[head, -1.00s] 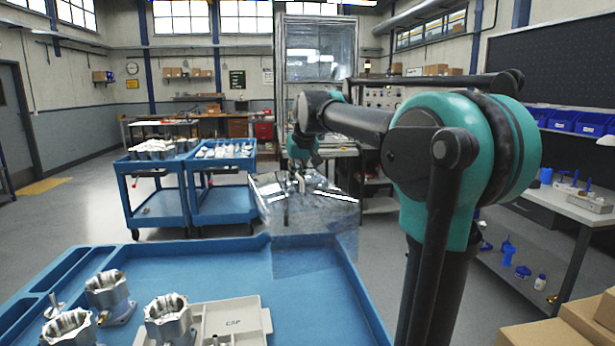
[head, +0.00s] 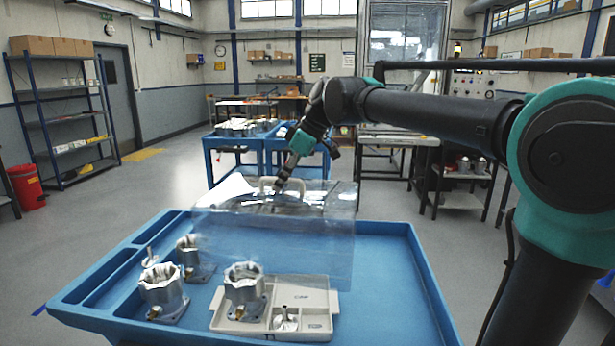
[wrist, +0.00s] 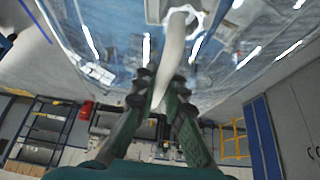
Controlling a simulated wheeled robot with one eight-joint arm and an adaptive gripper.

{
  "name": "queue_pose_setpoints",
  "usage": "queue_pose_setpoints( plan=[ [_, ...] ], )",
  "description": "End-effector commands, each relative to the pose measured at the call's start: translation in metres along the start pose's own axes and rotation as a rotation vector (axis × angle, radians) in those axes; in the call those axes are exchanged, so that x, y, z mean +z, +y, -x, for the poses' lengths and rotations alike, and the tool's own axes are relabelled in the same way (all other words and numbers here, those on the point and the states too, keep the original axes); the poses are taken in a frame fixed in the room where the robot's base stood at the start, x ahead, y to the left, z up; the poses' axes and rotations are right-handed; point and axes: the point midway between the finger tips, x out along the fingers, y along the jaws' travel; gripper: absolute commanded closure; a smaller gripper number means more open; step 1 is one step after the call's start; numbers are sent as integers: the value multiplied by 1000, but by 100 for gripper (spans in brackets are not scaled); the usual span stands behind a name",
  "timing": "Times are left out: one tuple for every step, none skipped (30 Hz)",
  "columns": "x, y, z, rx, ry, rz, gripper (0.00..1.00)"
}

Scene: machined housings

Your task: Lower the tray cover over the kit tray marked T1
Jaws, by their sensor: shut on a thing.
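The clear tray cover (head: 325,235) hangs in the air by its pale handle (head: 265,184). My gripper (head: 280,186) is shut on that handle. In the wrist view my gripper (wrist: 158,92) closes on the handle (wrist: 174,45), with the clear sheet spread beyond it. The beige kit tray (head: 320,290) sits on the blue cart top, nearer than the cover and below it. Its marking is too small to read surely. A metal housing (head: 244,287) stands in its left part and a small metal piece (head: 286,321) lies in a front compartment.
The blue cart top (head: 385,275) has raised edges and free room to the right of the tray. Two more housings (head: 162,290) (head: 190,252) stand left of the tray. Other blue carts (head: 225,150) stand behind. A shelf rack (head: 60,120) is at far left.

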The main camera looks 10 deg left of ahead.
Motion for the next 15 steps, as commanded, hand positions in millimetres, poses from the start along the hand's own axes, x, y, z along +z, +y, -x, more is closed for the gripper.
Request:
queue_pose_setpoints(
  plan=[
    [-6, -8, -3, -21, 1, 36, 100],
    [-9, -12, -4, -32, 1, 55, 100],
    [-12, -17, -5, -45, 1, 78, 100],
    [-14, -21, -6, -54, 0, 93, 100],
    [-16, -24, -7, -62, 0, 108, 100],
    [-18, -27, -8, -70, 0, 123, 100],
    [-20, -29, -8, -75, 0, 132, 100],
    [-20, -30, -8, -79, 0, 139, 100],
    [-21, -32, -9, -83, 0, 146, 100],
    [-22, -33, -9, -85, 0, 150, 100],
    [-22, -33, -9, -86, 0, 152, 100],
    [-22, -34, -9, -87, 0, 154, 100],
    [-22, -34, -9, -88, 0, 154, 100],
    [-22, -34, -9, -87, 0, 154, 100],
    [-22, -34, -9, -87, 0, 153, 100]
  ],
)
